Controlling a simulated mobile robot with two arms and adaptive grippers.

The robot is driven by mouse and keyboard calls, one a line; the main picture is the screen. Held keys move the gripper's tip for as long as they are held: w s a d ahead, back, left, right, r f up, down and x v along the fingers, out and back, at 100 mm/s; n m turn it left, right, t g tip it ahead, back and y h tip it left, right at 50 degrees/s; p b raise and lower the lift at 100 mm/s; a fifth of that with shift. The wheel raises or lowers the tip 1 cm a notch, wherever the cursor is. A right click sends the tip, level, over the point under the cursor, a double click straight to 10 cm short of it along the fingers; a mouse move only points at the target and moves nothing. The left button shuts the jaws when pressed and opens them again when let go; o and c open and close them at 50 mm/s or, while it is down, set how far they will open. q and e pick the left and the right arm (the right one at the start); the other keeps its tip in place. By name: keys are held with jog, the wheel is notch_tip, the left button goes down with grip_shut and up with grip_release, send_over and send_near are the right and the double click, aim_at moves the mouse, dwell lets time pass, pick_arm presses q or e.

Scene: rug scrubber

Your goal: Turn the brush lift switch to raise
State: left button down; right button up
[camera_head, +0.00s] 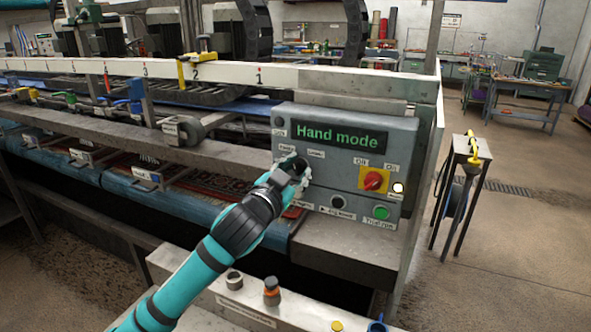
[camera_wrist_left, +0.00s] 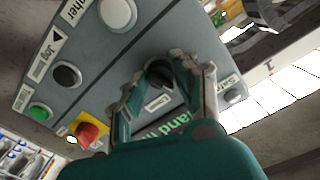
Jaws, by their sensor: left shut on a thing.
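The grey control panel (camera_head: 330,135) has a green display reading "Hand mode". My left gripper (camera_head: 291,170) is at the panel's left side, below two small labels, the right one seeming to read "Lower". In the left wrist view, my left gripper (camera_wrist_left: 160,80) has its two fingers on either side of a black knob (camera_wrist_left: 158,72), shut on it. This knob appears to be the brush lift switch. The fingers partly hide it, and its pointing direction cannot be told. My right gripper is not in view.
A red rotary switch on a yellow plate (camera_head: 374,181), a lit white button (camera_head: 398,188) and a green button (camera_head: 381,212) are to the right on the panel. A front console (camera_head: 245,305) carries several knobs. A metal stand (camera_head: 464,160) is at the right, with open floor around it.

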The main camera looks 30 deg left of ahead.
pick_arm(q)
jog(key=n+p, duration=0.1)
jog(key=n, duration=0.3)
jog(key=shift+n+p, duration=0.35)
jog(key=shift+n, duration=0.05)
dwell(0.4)
jog(key=c, duration=1)
grip_release()
jog(key=s, duration=0.7)
jog(key=shift+s+d, duration=0.2)
jog(key=shift+s, duration=0.1)
